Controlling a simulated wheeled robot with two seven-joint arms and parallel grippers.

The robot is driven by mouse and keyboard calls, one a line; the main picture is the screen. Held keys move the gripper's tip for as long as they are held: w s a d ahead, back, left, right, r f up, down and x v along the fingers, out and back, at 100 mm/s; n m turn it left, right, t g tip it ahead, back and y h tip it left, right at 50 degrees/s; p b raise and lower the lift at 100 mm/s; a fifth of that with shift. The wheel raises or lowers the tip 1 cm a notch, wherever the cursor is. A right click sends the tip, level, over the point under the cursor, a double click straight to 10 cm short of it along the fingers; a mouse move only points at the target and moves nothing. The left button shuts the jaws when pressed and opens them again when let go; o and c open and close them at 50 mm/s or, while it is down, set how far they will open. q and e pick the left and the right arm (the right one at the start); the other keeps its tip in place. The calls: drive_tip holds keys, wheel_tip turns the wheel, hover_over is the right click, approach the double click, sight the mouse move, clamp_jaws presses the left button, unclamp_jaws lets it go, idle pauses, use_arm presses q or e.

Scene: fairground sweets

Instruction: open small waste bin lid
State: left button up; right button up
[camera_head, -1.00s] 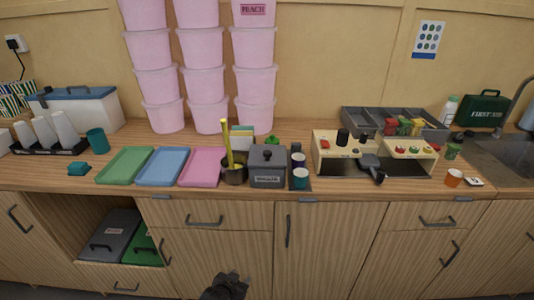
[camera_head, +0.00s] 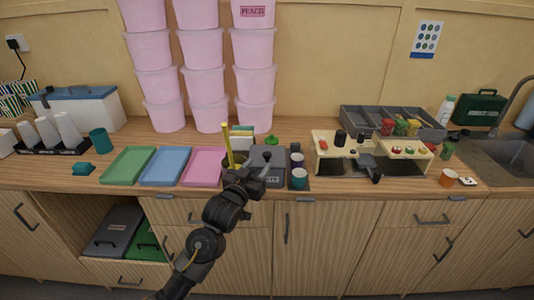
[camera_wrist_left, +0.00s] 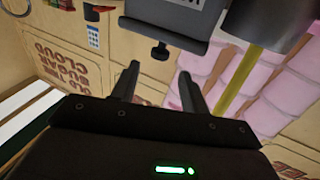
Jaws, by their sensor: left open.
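The small waste bin (camera_head: 276,161) is a grey lidded box with a white label and a dark knob on top. It stands on the worktop, and its lid is down. My left gripper (camera_head: 260,170) is in front of the bin in the head view and hides its left front and part of the label. In the left wrist view, the bin (camera_wrist_left: 165,18) is at the top with its dark knob (camera_wrist_left: 160,49) beyond my open, empty left fingers (camera_wrist_left: 158,80). The gripper looks apart from the knob. My right gripper is not in view.
A dark pot (camera_head: 233,176) with a yellow-handled tool stands close at the bin's left. Pink (camera_head: 202,167), blue (camera_head: 166,167) and green trays (camera_head: 128,166) lie further left. Stacked pink tubs (camera_head: 253,83) stand behind.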

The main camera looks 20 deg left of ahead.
sight(266, 157)
use_arm(q)
drive_tip(key=w, duration=0.2)
drive_tip(key=w+p, duration=0.1)
drive_tip(key=w, duration=0.2)
drive_tip(key=w+d, duration=0.1)
drive_tip(key=w, duration=0.1)
drive_tip(key=shift+w+d, duration=0.1)
drive_tip(key=shift+w, duration=0.3)
clamp_jaws()
